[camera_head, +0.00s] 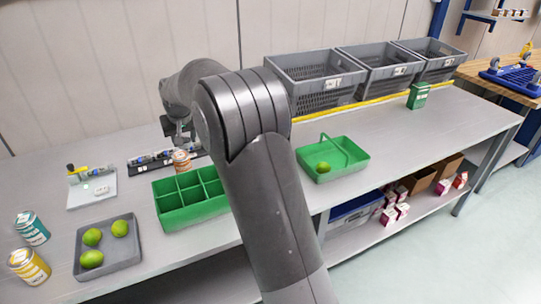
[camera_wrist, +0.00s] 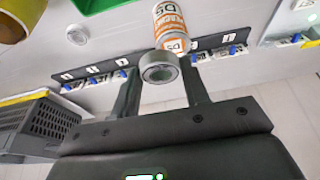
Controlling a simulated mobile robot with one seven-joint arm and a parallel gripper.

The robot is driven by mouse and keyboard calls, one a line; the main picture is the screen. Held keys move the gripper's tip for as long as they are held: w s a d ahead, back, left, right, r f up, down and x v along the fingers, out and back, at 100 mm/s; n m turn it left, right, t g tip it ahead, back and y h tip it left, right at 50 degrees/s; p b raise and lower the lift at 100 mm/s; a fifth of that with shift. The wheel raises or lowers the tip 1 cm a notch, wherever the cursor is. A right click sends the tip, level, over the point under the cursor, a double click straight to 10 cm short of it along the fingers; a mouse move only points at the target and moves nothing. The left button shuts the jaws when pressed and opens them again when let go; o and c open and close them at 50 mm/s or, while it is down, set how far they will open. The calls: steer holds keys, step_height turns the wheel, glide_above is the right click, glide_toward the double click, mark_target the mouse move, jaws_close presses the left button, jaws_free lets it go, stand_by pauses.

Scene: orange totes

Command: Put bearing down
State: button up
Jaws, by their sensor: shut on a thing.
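In the wrist view, a grey ring-shaped bearing (camera_wrist: 160,57) sits between the two dark fingers of my gripper (camera_wrist: 162,72), which is shut on it. Its round opening faces the camera. Behind it is an orange and white can (camera_wrist: 172,24), also seen in the head view (camera_head: 181,161) on the bench. In the head view my gripper (camera_head: 178,131) is small, above the bench near that can, and the bearing cannot be made out there. Whether the bearing touches anything below it is unclear.
On the bench (camera_head: 385,128) are a black strip with blue-tipped parts (camera_head: 150,163), a divided green box (camera_head: 190,198), a grey tray of limes (camera_head: 112,262), a green basket (camera_head: 345,165) and grey crates (camera_head: 310,78). My arm hides the bench's middle.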

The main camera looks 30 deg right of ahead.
steer(key=s+d+m+h, duration=0.1)
steer(key=s+d, duration=0.2)
steer(key=d, duration=1.7)
steer(key=s+d+m, duration=0.2)
steer(key=s+d, duration=0.1)
steer(key=d, duration=1.7)
steer(key=w+a+f, duration=0.2)
steer(key=f, duration=0.1)
steer(key=w+a+f, duration=0.3)
steer(key=f, duration=0.1)
steer(key=w+a+f, duration=0.3)
steer(key=f, duration=0.1)
steer(key=shift+w+f, duration=0.1)
steer(key=shift+f, duration=0.15)
steer(key=shift+w+a+f, duration=0.15)
steer(key=shift+w+f, duration=0.1)
steer(key=shift+f, duration=1.95)
steer(key=o, duration=1)
steer(key=shift+f, duration=0.1)
